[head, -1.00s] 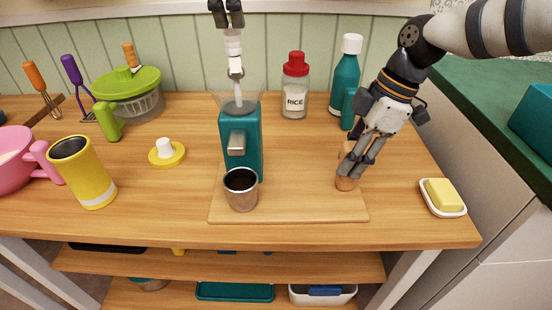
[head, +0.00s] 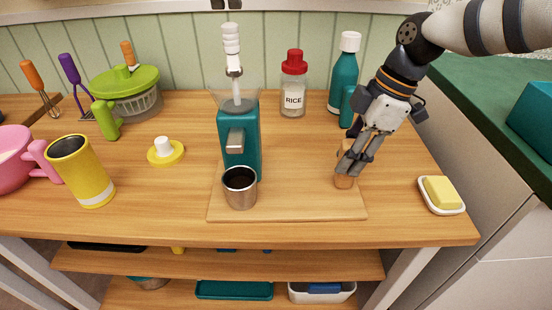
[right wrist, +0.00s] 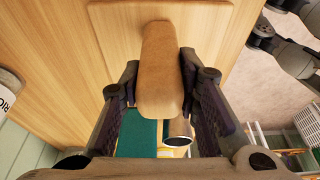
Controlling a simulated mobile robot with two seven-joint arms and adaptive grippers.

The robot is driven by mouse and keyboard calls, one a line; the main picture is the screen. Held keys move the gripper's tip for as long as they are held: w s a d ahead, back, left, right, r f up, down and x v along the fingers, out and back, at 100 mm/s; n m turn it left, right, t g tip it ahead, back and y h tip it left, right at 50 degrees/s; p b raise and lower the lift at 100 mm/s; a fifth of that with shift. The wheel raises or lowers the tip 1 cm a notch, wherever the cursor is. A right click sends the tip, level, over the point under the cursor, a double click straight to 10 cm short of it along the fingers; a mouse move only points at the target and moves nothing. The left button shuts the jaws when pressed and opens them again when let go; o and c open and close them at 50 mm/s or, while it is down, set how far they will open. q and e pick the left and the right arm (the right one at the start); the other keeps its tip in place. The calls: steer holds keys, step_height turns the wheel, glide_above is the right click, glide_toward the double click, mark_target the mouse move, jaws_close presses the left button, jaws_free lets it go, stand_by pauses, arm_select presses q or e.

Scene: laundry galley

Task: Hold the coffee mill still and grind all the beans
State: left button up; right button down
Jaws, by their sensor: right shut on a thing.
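The teal coffee mill (head: 239,148) stands upright on a wooden board (head: 290,203). It has a clear hopper on top; I cannot make out beans inside. A white crank grip (head: 231,40) rises above the hopper. A metal cup (head: 240,190) with a dark inside stands under the spout. My right gripper (head: 352,160) is shut on the wooden post (head: 344,181) at the board's right; the post (right wrist: 160,70) is between the fingers in the right wrist view. My left gripper (head: 226,4) shows only dark fingertips at the top edge, above and apart from the crank grip.
A rice jar (head: 294,88) and a teal bottle (head: 344,75) stand behind. A yellow lid (head: 166,152), a yellow mug (head: 82,172), and a green-lidded bowl (head: 128,90) are on the left. A butter dish (head: 441,195) is near the right edge. Bare table lies left of the board.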

stand_by(0.4)
steer(key=shift+c, duration=0.5)
jaws_free()
steer(key=v, duration=0.7)
steer(key=shift+r, duration=0.2)
stand_by(0.4)
steer(key=shift+d, duration=0.1)
steer(key=v, duration=1.2)
steer(key=shift+w, duration=0.1)
